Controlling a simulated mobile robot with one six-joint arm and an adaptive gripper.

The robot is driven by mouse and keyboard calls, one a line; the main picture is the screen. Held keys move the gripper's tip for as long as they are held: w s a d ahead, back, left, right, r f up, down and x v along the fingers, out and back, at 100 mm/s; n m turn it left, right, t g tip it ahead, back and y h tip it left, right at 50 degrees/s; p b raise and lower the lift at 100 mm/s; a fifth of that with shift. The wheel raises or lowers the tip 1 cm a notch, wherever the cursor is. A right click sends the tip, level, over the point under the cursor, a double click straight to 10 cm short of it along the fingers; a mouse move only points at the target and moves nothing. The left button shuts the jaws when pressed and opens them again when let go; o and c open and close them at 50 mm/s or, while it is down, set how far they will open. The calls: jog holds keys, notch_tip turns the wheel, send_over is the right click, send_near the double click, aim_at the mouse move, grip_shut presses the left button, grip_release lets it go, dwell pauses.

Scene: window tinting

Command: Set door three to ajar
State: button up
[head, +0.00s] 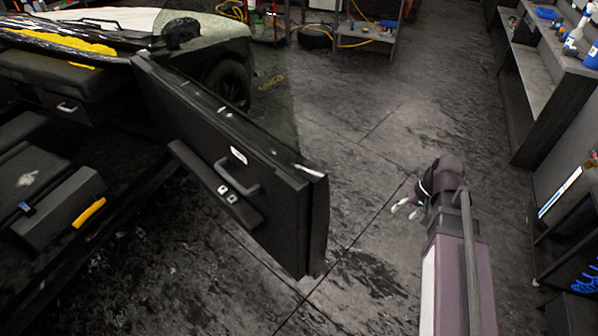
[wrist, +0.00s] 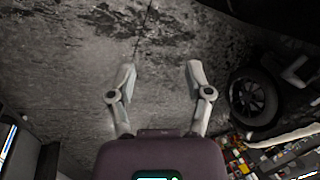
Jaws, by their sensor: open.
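A car door (head: 235,165) stands swung wide out from the car body in the head view. Its dark inner panel faces me, with a grab handle (head: 238,178) and small switches (head: 228,193) on an armrest. My gripper (head: 402,208) is to the right of the door's free edge, apart from it, above the floor. In the wrist view my gripper (wrist: 160,80) has its two fingers spread with nothing between them. I cannot see a number on the door.
A workbench (head: 550,70) with bottles runs along the right. A dark shelf rack (head: 565,240) stands at the lower right. The car's seat area (head: 60,190) is at the left. The floor (head: 370,130) between door and bench is clear.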

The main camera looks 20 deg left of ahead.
jog(key=w+a+n+g+y+b, duration=0.2)
jog(key=w+a+y+b, duration=0.4)
jog(key=a, duration=0.5)
jog(key=w+a+f+n+g+y+b, duration=0.1)
jog(key=w+a+n+g+y+b, duration=0.1)
jog(key=w+a+y+b, duration=0.4)
jog(key=w+a+b, duration=0.3)
jog(key=a, duration=0.2)
jog(key=shift+w+a+f, duration=0.3)
jog(key=shift+w+a, duration=0.05)
jog(key=shift+s+b+x, duration=0.1)
jog(key=shift+b+x, duration=0.45)
jog(key=shift+x, duration=2.9)
jog(key=shift+s+b+x, duration=0.15)
jog(key=shift+b+x, duration=0.4)
jog(key=shift+x, duration=2.85)
jog(key=shift+r, duration=0.1)
grip_shut()
